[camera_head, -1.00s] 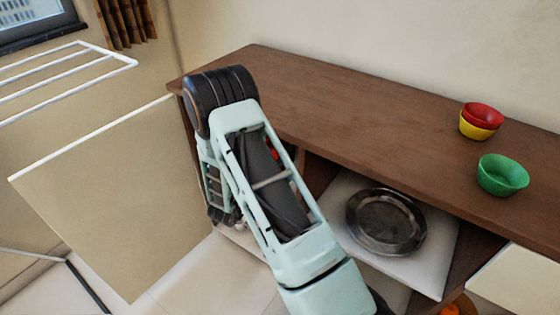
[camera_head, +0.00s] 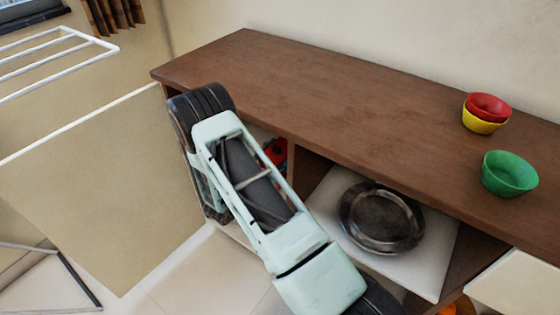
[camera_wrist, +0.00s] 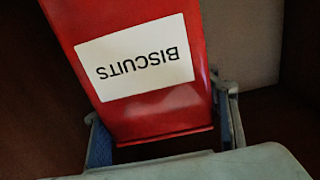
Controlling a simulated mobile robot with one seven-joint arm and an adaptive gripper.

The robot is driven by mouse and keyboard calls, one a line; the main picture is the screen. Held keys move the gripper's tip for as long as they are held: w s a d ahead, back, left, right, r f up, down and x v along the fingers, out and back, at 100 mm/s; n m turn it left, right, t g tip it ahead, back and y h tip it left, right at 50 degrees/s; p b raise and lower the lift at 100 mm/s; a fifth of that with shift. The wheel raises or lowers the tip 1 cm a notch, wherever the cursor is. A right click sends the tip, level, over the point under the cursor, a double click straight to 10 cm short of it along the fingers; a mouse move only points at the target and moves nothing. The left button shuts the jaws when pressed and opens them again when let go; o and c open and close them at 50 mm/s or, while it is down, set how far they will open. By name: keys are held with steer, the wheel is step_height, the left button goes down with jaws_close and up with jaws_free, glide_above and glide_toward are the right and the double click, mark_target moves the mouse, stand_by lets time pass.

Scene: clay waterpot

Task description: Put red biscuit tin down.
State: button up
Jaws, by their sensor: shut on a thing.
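The red biscuit tin (camera_wrist: 135,60) fills the upper middle of the wrist view, with a white label whose word BISCUITS reads upside down. My gripper (camera_wrist: 165,128) has a finger on each side of the tin and is shut on it. In the head view a small part of the red tin (camera_head: 275,152) shows behind my arm, inside the left compartment of the brown cabinet (camera_head: 290,95). The gripper itself is hidden there. I cannot tell whether the tin touches the compartment floor.
A dark metal dish (camera_head: 381,217) lies in the compartment to the right. Red and yellow bowls (camera_head: 487,108) are stacked on the cabinet top, with a green bowl (camera_head: 510,174) near its front edge. A beige panel (camera_head: 100,190) stands left of my arm. Dark walls surround the tin.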

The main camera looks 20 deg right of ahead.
steer(key=shift+f+b, duration=0.55)
steer(key=shift+f, duration=1.15)
steer(key=shift+f, duration=0.15)
steer(key=o, duration=1.9)
steer(key=p+v, duration=0.2)
steer(key=v, duration=1)
